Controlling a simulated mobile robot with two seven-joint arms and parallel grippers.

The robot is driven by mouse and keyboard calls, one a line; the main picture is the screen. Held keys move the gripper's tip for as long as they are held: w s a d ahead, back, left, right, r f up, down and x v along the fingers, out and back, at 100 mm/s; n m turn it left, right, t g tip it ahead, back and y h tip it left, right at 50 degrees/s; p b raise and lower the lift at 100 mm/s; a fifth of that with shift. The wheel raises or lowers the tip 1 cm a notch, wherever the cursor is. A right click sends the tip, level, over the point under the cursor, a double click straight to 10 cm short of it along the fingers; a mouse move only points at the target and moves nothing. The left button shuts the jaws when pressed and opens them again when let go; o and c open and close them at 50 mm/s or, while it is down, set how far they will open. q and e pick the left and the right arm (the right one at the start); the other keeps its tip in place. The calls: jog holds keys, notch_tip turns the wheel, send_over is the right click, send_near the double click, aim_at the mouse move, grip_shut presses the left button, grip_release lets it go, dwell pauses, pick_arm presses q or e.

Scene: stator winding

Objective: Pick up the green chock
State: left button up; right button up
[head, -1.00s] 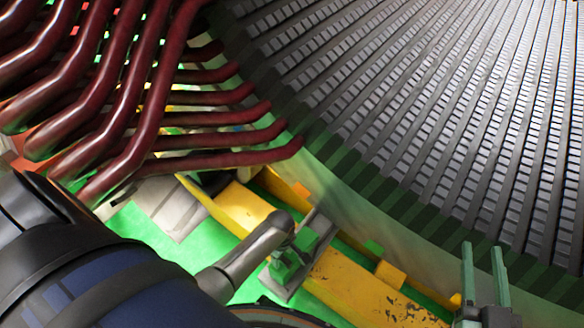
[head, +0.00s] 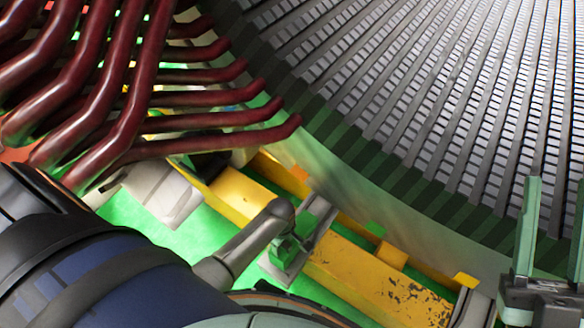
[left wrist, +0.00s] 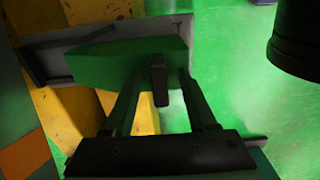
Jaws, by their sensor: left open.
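The green chock (left wrist: 125,62) is a long wedge-shaped block lying on a grey metal plate (left wrist: 40,62) in the left wrist view. My left gripper (left wrist: 160,88) is open there, its two dark fingers apart and reaching to the chock's near edge. Whether they touch it is unclear. A short dark peg stands between them. In the head view, green parts that look like the chock (head: 284,248) show on the plate across the yellow beam, partly hidden by a grey rounded link. I cannot make out the left fingers there. My right gripper (head: 556,185) is open and empty at the lower right.
The yellow beam (head: 375,285) runs below the curved stator (head: 420,100). Dark red bent bars (head: 225,98) crowd the upper left. Green floor (head: 195,238) shows left of the plate. A dark cylinder (left wrist: 298,35) is at the left wrist view's upper right.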

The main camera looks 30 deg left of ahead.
pick_arm(q)
jog(key=shift+c, duration=0.4)
grip_shut()
dwell(0.4)
